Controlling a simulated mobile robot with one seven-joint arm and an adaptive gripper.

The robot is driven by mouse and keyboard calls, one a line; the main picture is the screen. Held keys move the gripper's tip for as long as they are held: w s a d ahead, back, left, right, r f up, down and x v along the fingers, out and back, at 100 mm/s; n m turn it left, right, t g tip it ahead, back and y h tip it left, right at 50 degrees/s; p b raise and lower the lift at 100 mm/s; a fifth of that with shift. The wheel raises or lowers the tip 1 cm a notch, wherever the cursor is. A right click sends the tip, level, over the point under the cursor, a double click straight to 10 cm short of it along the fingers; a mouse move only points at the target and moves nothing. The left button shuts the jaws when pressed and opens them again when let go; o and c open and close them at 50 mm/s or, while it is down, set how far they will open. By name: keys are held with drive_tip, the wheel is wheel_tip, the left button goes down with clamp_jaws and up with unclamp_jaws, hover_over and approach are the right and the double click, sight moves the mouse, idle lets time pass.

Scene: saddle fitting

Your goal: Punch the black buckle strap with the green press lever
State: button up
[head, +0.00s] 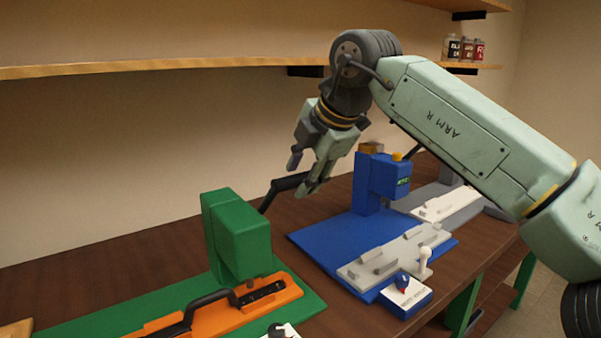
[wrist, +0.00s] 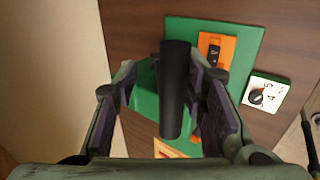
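The green press (head: 238,235) stands on a green base plate at the left of the bench. Its black lever (head: 288,183) slants up to the right; its thick end shows in the wrist view (wrist: 175,90). My gripper (head: 307,172) is at the lever's upper end. In the wrist view my gripper (wrist: 168,95) is open, with the lever between its fingers and gaps on both sides. A black piece, apparently the buckle strap (head: 262,290), lies in an orange holder (head: 223,319) beside the press head; it also shows in the wrist view (wrist: 214,55). The press head hides part of the holder.
A blue press (head: 383,180) with a grey fixture (head: 395,255) and a dial box (head: 405,296) stands to the right. A white dial box (wrist: 266,95) sits beside the green plate. A wooden shelf (head: 170,65) runs along the wall above.

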drive_tip(key=shift+s, duration=0.1)
drive_tip(key=p+v, duration=0.2)
drive_tip(key=v, duration=0.3)
drive_tip(key=shift+s+d+r, duration=0.15)
drive_tip(key=shift+s+r, duration=0.1)
drive_tip(key=shift+r, duration=0.05)
idle(0.4)
